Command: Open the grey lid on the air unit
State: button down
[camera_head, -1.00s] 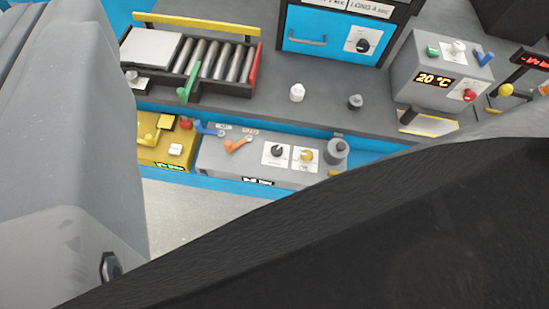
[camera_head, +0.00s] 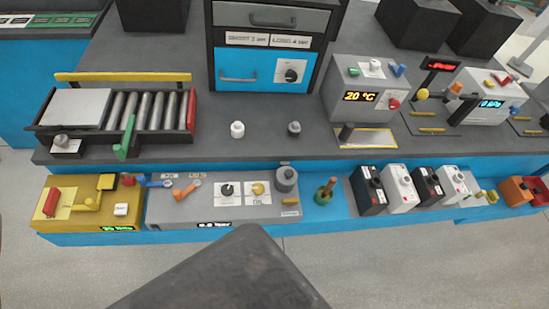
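A long grey unit (camera_head: 215,211) with a "0.0 bar" style display sits on the blue lower ledge, and I take it to be the air unit. A round grey cap (camera_head: 286,179) stands at its right end, beside a dial marked OIL, and looks seated. It may be the grey lid, but I cannot tell for sure. The unit also has a black dial, a yellow dial, and blue and orange levers at its left. No gripper fingers show. A dark part of my arm fills the bottom middle, below and apart from the unit.
A yellow box (camera_head: 60,222) adjoins the unit at left. A green-based knob (camera_head: 325,191) and several black and white blocks stand to its right. The floor in front is clear.

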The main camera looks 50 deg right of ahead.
aim_at(286, 175)
jog(key=u, duration=1.6)
jog(key=k, duration=1.65)
jog(key=z, duration=1.6)
